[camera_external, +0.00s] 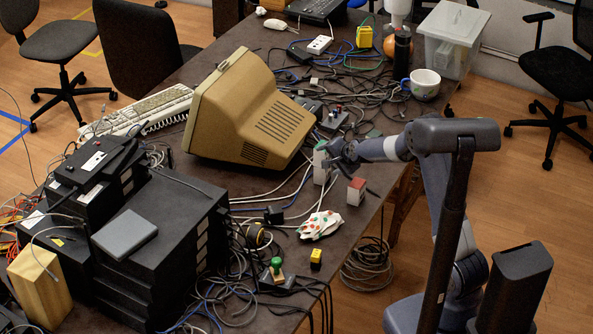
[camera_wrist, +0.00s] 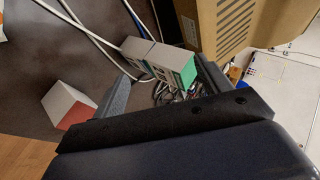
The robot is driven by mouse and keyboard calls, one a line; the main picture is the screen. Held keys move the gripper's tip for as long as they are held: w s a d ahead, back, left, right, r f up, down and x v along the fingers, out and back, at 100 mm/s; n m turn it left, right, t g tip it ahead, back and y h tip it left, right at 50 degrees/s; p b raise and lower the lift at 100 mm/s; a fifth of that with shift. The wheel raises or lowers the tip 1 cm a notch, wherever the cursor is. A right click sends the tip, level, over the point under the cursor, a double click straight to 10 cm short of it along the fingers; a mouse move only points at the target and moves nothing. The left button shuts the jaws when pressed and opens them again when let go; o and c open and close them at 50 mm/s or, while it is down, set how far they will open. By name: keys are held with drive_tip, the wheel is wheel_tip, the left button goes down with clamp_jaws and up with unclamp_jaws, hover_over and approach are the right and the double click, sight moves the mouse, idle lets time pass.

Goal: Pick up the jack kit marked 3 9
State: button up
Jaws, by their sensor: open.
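A white box with a green end (camera_external: 321,165) stands on the dark table, right of the beige monitor. In the wrist view this white and green box (camera_wrist: 172,62) lies ahead, between the lines of my two fingers. A pale box part shows just left of it there. A white box with a red face (camera_external: 356,192) stands nearer the table's right edge; it also shows in the wrist view (camera_wrist: 68,103), left of my fingers. No 3 9 mark is legible on either box. My gripper (camera_external: 335,150) is open and empty, close to the green-ended box; contact cannot be told.
The beige monitor (camera_external: 250,110) stands close by on the left. Loose cables (camera_external: 340,85) cover much of the table. A black equipment stack (camera_external: 160,240) fills the front left.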

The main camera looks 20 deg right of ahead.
drive_tip(key=w+d+m+y+b, duration=0.1)
drive_tip(key=w+d+m+b, duration=0.1)
drive_tip(key=w+d+m, duration=0.55)
drive_tip(key=w+d+m+b, duration=0.15)
drive_tip(key=d+m, duration=0.25)
drive_tip(key=d, duration=0.6)
drive_tip(key=w+d+r+m+t+y+b, duration=0.2)
drive_tip(key=d+r+m+y, duration=0.35)
drive_tip(key=d, duration=0.75)
drive_tip(key=shift+m+h, duration=0.4)
drive_tip(key=shift+h, duration=0.45)
drive_tip(key=f, duration=1)
drive_tip(key=shift+s+a, duration=0.15)
drive_tip(key=shift+a, duration=0.15)
drive_tip(key=shift+g, duration=0.3)
drive_tip(key=x, duration=0.4)
drive_tip(key=shift+f, duration=0.4)
drive_tip(key=shift+w+a+f, duration=0.25)
drive_tip(key=shift+w+a, duration=0.15)
drive_tip(key=shift+w, duration=0.15)
drive_tip(key=x, duration=0.4)
drive_tip(key=shift+s+a+f+p, duration=0.25)
drive_tip(key=shift+s+p, duration=0.1)
drive_tip(key=shift+p, duration=0.05)
drive_tip(key=shift+w+a+f, duration=0.25)
drive_tip(key=shift+w+a, duration=0.1)
drive_tip(key=shift+w, duration=0.2)
drive_tip(key=shift+c, duration=0.2)
